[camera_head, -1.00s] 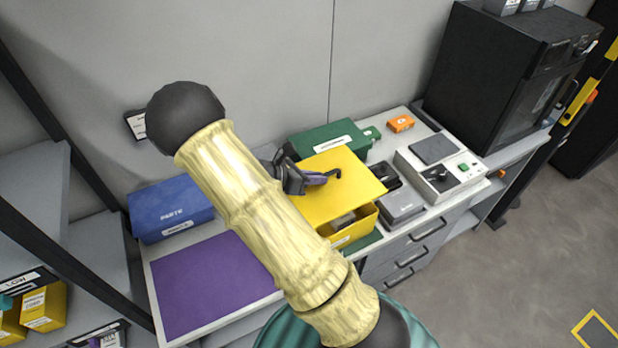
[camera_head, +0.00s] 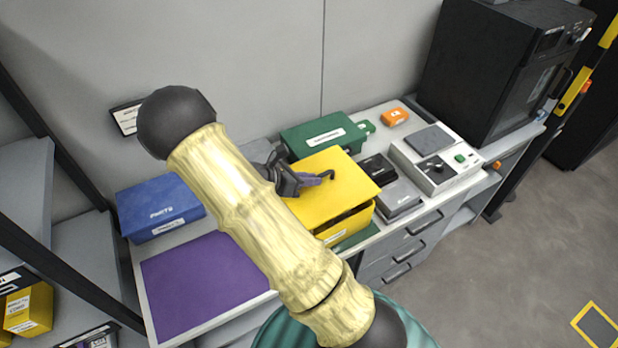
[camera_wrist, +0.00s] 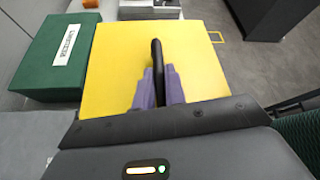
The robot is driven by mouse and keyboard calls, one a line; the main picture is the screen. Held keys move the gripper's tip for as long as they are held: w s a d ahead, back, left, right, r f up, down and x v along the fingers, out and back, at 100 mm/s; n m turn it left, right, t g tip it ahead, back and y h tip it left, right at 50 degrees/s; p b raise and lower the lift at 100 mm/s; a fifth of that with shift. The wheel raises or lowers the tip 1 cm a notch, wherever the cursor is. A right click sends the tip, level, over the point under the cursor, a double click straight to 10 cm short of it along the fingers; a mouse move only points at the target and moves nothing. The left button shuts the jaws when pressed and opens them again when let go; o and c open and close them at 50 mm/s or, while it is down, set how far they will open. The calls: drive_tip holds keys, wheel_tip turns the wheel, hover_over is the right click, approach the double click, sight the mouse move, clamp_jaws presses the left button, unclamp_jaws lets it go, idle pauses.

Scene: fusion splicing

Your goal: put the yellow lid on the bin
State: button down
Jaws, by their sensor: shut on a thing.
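The yellow lid (camera_head: 340,178) is a flat square plate with a dark hooked handle (camera_wrist: 157,72) on top. My gripper (camera_head: 318,178) is over the lid, its purple-grey fingers shut on the handle; the fingers also show in the wrist view (camera_wrist: 158,88). The yellow bin (camera_head: 345,228) is under the lid on the bench, with a white label on its front. The lid lies over the bin's top, with a dark gap along the front right edge. Whether it touches the rim at the back is hidden.
A green box (camera_head: 325,134) stands behind the bin and a blue parts box (camera_head: 160,208) to the left. A purple mat (camera_head: 200,285) lies at front left. Grey and black boxes (camera_head: 398,197) and a white device (camera_head: 437,158) stand close on the right.

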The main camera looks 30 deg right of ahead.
sight(309, 189)
drive_tip(key=shift+f+b, duration=0.95)
drive_tip(key=shift+f, duration=0.8)
drive_tip(key=shift+p, duration=0.45)
drive_tip(key=shift+f+b, duration=0.35)
drive_tip(key=shift+f, duration=0.3)
idle(0.7)
idle(0.4)
drive_tip(key=c, duration=1.4)
unclamp_jaws()
drive_tip(key=shift+o, duration=0.2)
drive_tip(key=b+v, duration=0.3)
drive_tip(key=v, duration=1.4)
drive_tip(key=shift+a, duration=0.25)
